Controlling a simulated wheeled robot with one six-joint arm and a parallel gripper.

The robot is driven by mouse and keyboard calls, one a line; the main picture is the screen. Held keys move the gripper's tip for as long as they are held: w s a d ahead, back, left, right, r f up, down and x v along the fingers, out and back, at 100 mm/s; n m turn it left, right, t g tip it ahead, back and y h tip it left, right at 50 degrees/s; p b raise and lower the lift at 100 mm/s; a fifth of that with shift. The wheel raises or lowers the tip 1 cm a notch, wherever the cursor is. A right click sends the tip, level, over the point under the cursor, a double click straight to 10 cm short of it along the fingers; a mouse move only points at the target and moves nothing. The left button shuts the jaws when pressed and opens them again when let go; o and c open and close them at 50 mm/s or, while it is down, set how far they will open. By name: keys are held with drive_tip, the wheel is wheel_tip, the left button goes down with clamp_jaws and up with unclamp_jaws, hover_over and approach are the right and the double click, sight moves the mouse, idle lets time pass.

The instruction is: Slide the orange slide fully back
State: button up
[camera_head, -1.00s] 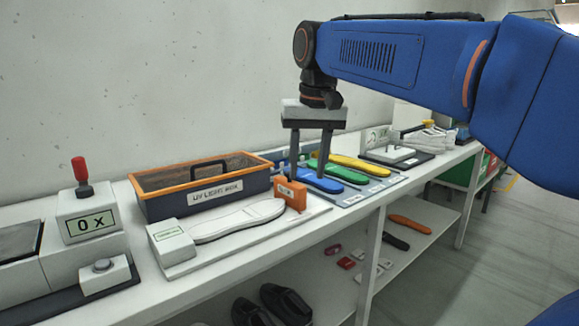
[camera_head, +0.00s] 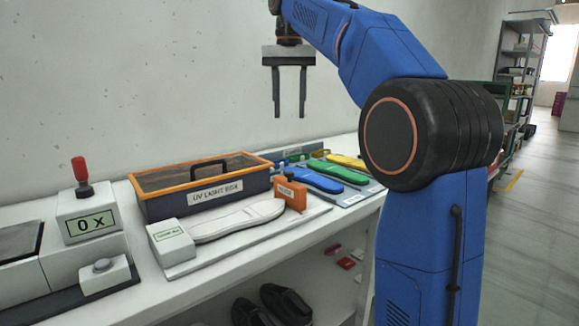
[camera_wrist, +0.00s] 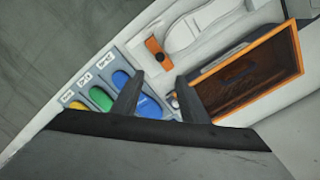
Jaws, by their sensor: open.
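The orange slide (camera_head: 290,194) is an upright block with a small label, at the right end of the white sole-measuring board (camera_head: 318,207). A white sole (camera_head: 235,220) lies on the board, its right end close to the slide; I cannot tell whether they touch. In the wrist view the slide (camera_wrist: 158,56) shows beyond my fingertips, with a dark spot on it. My gripper (camera_head: 290,115) is open and empty, fingers pointing down, high above the slide and clear of it. Its two fingers (camera_wrist: 160,80) also show apart in the wrist view.
An orange-rimmed dark box (camera_head: 205,190) with a black handle stands behind the board. Blue, green (camera_head: 338,172) and yellow insoles lie in a grey tray to the right. A device reading "0 x" (camera_head: 90,222) stands at left. The air around my gripper is free.

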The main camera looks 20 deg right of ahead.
sight(290, 172)
wheel_tip(290, 172, down, 16)
drive_tip(key=shift+f, duration=0.15)
idle(0.4)
clamp_jaws()
